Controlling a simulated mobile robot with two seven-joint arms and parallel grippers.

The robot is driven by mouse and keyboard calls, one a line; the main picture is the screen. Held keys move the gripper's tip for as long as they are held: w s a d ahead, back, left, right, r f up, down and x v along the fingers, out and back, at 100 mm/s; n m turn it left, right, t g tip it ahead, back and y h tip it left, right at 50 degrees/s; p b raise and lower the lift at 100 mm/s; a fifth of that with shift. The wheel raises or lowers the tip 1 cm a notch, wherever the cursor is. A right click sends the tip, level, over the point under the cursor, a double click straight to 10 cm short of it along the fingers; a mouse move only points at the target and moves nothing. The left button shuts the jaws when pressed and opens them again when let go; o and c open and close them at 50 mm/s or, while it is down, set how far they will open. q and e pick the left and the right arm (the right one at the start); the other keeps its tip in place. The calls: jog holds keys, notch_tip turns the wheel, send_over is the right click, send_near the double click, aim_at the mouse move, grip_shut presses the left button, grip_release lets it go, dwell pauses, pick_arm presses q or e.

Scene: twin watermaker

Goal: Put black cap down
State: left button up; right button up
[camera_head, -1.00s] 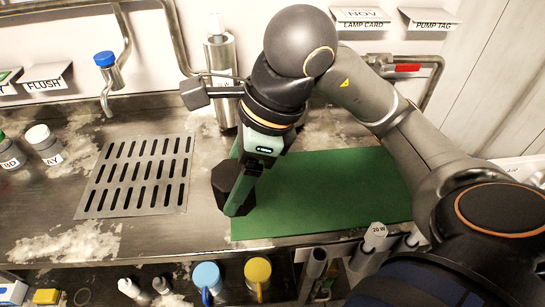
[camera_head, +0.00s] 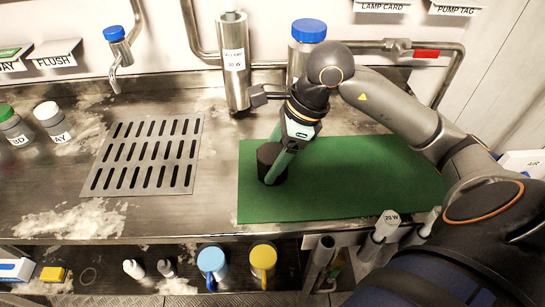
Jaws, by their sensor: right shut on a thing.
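The black cap (camera_head: 268,158) is a dark, short cylinder at the left part of the green mat (camera_head: 370,180). My right gripper (camera_head: 275,172) is shut on the black cap, with its green fingers reaching down over it from the upper right. The cap appears at or just above the mat; I cannot tell whether it touches. The far side of the cap and one finger are partly hidden. My left gripper is not in view.
A slotted drain grate (camera_head: 146,155) lies left of the mat. A steel cylinder (camera_head: 234,62) and a blue-capped container (camera_head: 306,45) stand behind the arm. Two bottles stand at far left. A blue mug (camera_head: 212,264) and a yellow mug (camera_head: 262,262) sit on the lower shelf.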

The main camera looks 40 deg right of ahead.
jog(key=shift+f, duration=0.2)
jog(key=o, duration=1.2)
jog(key=shift+o, duration=0.2)
jog(key=shift+r, duration=0.1)
jog(key=shift+r, duration=0.2)
jog(key=v, duration=1.1)
jog(key=shift+s+d+r+p, duration=0.15)
jog(key=shift+r+p, duration=0.2)
jog(key=shift+p, duration=0.1)
